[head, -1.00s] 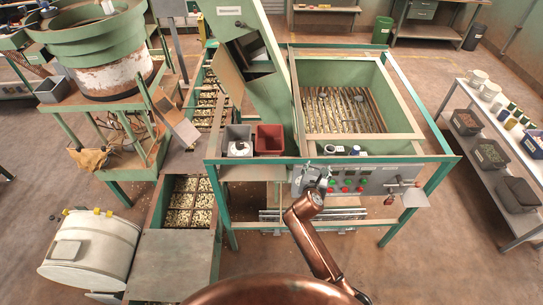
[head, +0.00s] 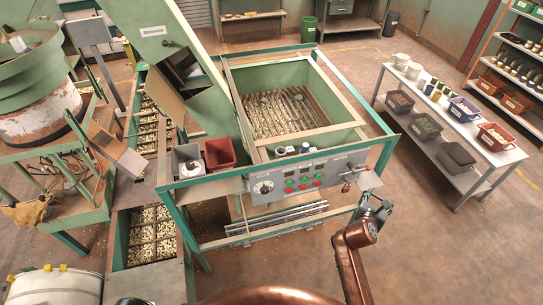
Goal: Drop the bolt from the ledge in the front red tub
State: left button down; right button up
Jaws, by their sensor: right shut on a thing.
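The red tub (head: 219,154) stands on the front left corner of the machine frame, beside a grey tub (head: 187,160). My right gripper (head: 377,206) is at the front right of the machine, just below and right of the small metal ledge (head: 368,181) at the end of the control panel. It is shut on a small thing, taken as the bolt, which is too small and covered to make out. The gripper is well to the right of the red tub. My left gripper is out of view.
The control panel (head: 300,181) with its buttons and the green frame (head: 386,150) lie close to my right arm. A side table (head: 455,115) with bins is at the right. Open floor lies between it and the machine.

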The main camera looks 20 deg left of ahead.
aim_at(221, 158)
jog(key=z, duration=0.1)
jog(key=i, duration=1.3)
jog(key=u, duration=2.4)
